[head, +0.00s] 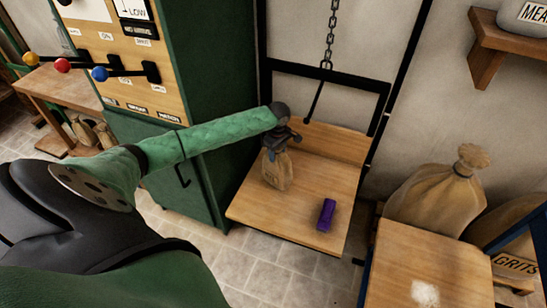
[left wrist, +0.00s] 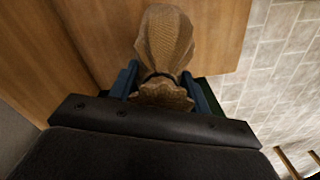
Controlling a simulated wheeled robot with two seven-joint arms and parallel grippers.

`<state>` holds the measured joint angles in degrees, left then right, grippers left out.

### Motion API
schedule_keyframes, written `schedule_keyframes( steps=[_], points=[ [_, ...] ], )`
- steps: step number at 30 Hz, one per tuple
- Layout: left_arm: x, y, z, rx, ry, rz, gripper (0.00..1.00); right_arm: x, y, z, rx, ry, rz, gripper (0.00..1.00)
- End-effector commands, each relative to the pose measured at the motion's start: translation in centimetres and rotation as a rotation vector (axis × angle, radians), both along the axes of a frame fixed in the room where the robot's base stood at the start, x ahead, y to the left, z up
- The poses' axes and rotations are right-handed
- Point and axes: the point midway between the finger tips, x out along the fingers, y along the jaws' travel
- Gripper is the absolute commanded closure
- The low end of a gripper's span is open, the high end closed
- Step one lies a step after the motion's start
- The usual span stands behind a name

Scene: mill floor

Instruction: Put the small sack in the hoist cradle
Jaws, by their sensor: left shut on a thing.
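The small sack (head: 277,172) is tan burlap with a gathered neck. It hangs upright under my left gripper (head: 278,145), over the left part of the hoist cradle's wooden platform (head: 290,217). I cannot tell whether its bottom touches the wood. In the left wrist view, the two blue fingers of my left gripper (left wrist: 163,88) are shut on the neck of the sack (left wrist: 165,38), with wooden boards behind it. The cradle has a black frame and hangs from a chain (head: 332,30). My right gripper is not in view.
A purple block (head: 326,214) lies on the platform, right of the sack. The green cabinet (head: 208,95) stands close to the platform's left. Large sacks (head: 437,197) and a wooden table (head: 395,275) stand on the right. A wall shelf (head: 500,50) is at upper right.

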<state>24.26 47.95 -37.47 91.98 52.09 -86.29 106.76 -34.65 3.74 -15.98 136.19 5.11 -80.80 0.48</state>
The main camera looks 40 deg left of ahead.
Motion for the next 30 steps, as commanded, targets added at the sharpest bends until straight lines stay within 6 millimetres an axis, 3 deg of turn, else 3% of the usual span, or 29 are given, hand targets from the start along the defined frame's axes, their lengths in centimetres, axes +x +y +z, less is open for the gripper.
schedule_keyframes(
  steps=[8, 18, 29, 30],
  points=[
    [0.8, 0.2, -0.2, 0.0, -0.002, 0.0, 1.0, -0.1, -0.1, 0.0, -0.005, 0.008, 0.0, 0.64],
    [0.8, 0.2, -3.2, 0.001, -0.002, -0.001, 1.0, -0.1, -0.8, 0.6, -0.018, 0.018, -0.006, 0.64],
    [0.7, 0.2, -3.4, 0.0, -0.002, -0.001, 1.0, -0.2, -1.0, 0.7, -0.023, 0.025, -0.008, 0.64],
    [0.6, 0.2, -3.7, 0.0, 0.001, -0.001, 0.46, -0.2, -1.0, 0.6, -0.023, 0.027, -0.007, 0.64]
  ],
)
